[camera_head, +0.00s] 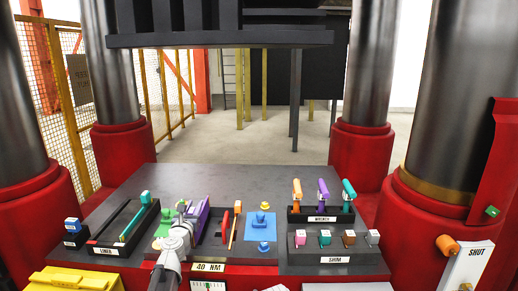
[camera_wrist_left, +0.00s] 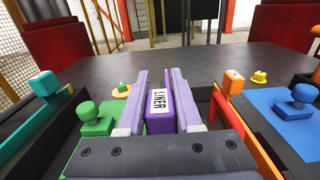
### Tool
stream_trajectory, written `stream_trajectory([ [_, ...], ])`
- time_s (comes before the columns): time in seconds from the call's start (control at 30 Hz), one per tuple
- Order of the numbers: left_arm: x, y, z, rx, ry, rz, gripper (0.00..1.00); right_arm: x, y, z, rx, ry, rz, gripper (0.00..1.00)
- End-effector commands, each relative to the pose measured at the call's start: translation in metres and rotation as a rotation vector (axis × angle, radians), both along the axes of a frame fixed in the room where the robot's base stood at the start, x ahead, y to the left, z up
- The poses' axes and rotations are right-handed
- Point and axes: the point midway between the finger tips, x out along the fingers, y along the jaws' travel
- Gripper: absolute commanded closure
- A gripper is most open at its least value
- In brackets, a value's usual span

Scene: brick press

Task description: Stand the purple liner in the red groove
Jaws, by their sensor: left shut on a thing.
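The purple liner (camera_wrist_left: 160,118), with a white LINER label on its top end, is between the fingers of my left gripper (camera_wrist_left: 158,78). The gripper is shut on it. In the head view the purple liner (camera_head: 199,218) shows beside my left gripper (camera_head: 188,212), over the work table between the green pad and the blue pad. A red strip that looks like the red groove (camera_head: 224,221) lies just to the right of it, and shows in the wrist view (camera_wrist_left: 223,113). The liner's lower end is hidden, so I cannot tell whether it touches anything. My right gripper is not in view.
An orange-topped bar (camera_head: 236,226) stands close beside the red strip. A blue pad (camera_head: 261,226) with a blue knob is farther right. The LINER rack (camera_head: 121,228) with a teal-topped bar is at left. The table's back is clear.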

Motion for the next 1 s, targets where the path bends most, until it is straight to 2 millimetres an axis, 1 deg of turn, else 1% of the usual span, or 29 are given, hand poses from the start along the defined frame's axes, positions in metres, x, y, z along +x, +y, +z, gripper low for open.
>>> stream_trajectory([
  [0.03, 0.0, 0.0, 0.004, 0.0, 0.0, 0.001, 1.0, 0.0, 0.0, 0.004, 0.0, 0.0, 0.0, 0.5],
  [0.7, 0.0, 0.0, 0.028, 0.0, 0.0, 0.0, 1.0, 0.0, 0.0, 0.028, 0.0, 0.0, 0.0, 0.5],
  [1.0, 0.0, 0.0, 0.028, -0.001, 0.0, 0.0, 1.0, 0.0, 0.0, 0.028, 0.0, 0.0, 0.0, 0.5],
])
